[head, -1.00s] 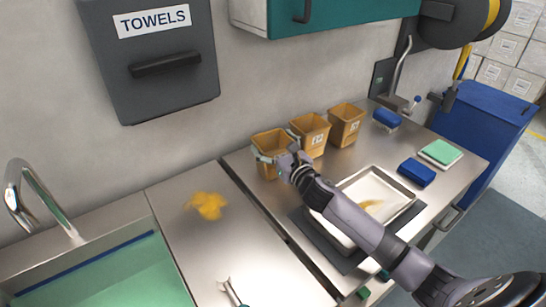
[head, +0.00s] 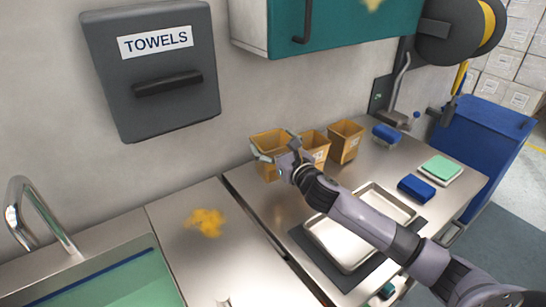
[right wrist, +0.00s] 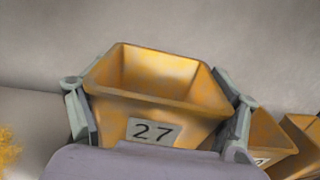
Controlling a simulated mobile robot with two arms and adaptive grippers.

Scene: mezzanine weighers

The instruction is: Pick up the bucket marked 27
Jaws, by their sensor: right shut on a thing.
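The bucket marked 27 (right wrist: 155,110) is tan and empty-looking, with its label facing the right wrist camera. It also shows in the head view (head: 268,141) at the left of a row of tan buckets. My right gripper (head: 279,160) is shut on it, with one finger on each side in the right wrist view (right wrist: 160,120). The bucket appears held upright slightly above the steel counter; its base is partly hidden by my gripper. My left gripper is not in view.
Two similar buckets, a middle one (head: 315,141) and a right one (head: 346,138), stand close to its right. A metal tray (head: 325,250) lies under my right arm. A blue block (head: 416,188) is at right. Yellow material (head: 206,222) lies on the left counter.

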